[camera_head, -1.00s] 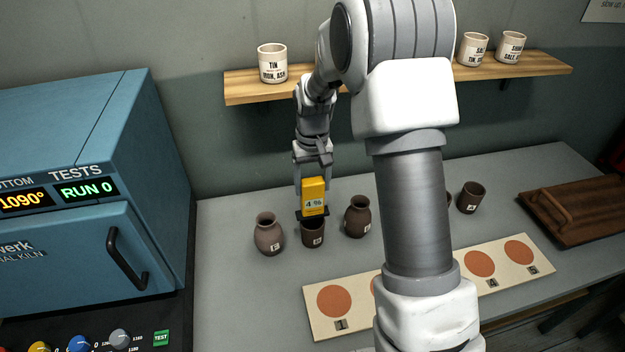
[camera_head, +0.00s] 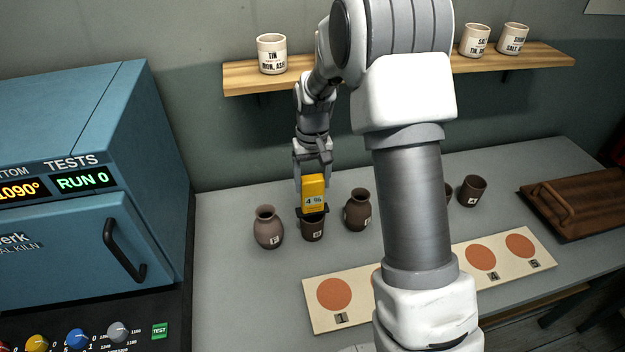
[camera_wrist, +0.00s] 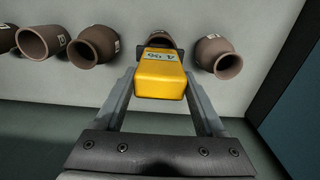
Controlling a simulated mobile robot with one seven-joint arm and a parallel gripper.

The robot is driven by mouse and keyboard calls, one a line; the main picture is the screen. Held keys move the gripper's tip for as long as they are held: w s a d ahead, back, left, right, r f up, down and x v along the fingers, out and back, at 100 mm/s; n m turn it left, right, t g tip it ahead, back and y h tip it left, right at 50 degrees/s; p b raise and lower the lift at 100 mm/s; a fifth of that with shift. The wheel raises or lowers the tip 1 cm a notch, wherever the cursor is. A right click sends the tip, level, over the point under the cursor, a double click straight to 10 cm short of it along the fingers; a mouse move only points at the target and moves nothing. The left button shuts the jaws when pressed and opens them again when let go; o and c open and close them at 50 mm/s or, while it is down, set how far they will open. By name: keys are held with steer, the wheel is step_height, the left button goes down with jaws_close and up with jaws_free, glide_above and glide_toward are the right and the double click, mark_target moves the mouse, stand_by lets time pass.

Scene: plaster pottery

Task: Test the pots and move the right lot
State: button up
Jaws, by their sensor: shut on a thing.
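My gripper (camera_head: 312,178) is shut on a yellow box-shaped tester (camera_head: 313,192) marked 4 %. The tester also shows between the fingers in the wrist view (camera_wrist: 161,76). It is at the mouth of a dark brown cup-shaped pot (camera_head: 312,230); whether it touches the pot I cannot tell. A paler brown vase labelled F (camera_head: 268,230) stands to the left, and a dark round vase (camera_head: 358,212) to the right. Another dark cup (camera_head: 472,192) stands farther right, and a pot beside it is mostly hidden by my arm.
A cream board (camera_head: 448,256) with orange discs lies in front, partly behind my arm. A wooden tray (camera_head: 590,212) is at the right. A blue kiln (camera_head: 70,225) reading 1090° and RUN 0 stands left. A shelf (camera_head: 400,65) holds labelled white cups (camera_head: 272,54).

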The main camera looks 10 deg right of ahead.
steer(key=shift+f+b, duration=0.4)
steer(key=shift+f, duration=0.15)
stand_by(1.2)
steer(key=shift+r+p, duration=2.4)
steer(key=shift+r, duration=1.2)
